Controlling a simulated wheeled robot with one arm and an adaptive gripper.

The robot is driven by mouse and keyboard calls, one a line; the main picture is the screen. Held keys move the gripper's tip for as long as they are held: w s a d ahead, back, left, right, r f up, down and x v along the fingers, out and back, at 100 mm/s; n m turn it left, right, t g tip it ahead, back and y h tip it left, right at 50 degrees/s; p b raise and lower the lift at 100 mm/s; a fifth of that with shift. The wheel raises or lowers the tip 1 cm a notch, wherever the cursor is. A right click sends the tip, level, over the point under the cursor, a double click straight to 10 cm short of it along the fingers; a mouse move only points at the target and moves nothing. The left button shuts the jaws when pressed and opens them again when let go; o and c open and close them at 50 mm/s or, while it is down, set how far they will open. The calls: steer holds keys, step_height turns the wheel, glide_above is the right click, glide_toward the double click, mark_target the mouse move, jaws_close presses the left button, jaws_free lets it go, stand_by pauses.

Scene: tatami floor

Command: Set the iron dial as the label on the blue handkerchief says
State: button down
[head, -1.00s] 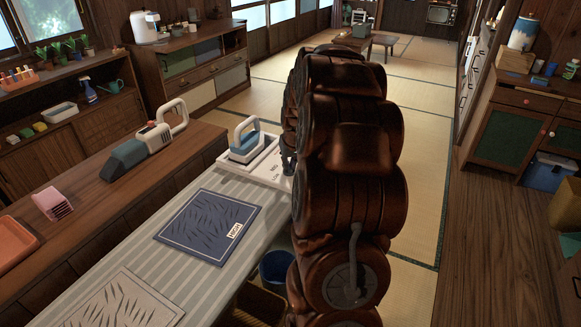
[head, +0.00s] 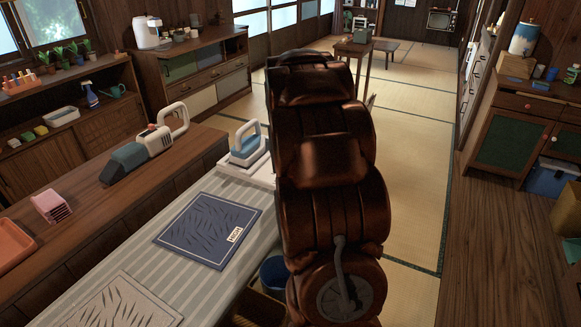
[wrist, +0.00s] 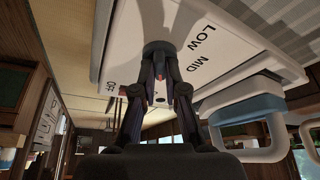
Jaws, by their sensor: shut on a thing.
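The blue handkerchief (head: 200,222) lies flat on the striped board, its small white label (head: 236,235) appearing to read HIGH. The blue-and-white iron (head: 246,148) rests on a white panel (head: 232,168) at the board's far end; it also shows in the wrist view (wrist: 250,110). There the panel carries the words LOW, MID and OFF. My gripper (wrist: 159,78) is shut on the round grey dial (wrist: 158,47). The dial's pointer direction cannot be told, and my fingers cover part of the panel. In the head view my arm hides gripper and dial.
The striped board (head: 150,255) also bears a light handkerchief (head: 118,305) in front. A wooden counter (head: 90,215) runs along its left, with a handheld vacuum (head: 140,155), a pink rack (head: 51,206) and an orange tray (head: 14,243). A blue bin (head: 273,272) stands below. Tatami to the right is free.

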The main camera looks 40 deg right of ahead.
steer(key=c, duration=1.2)
jaws_free()
steer(key=v, duration=1.2)
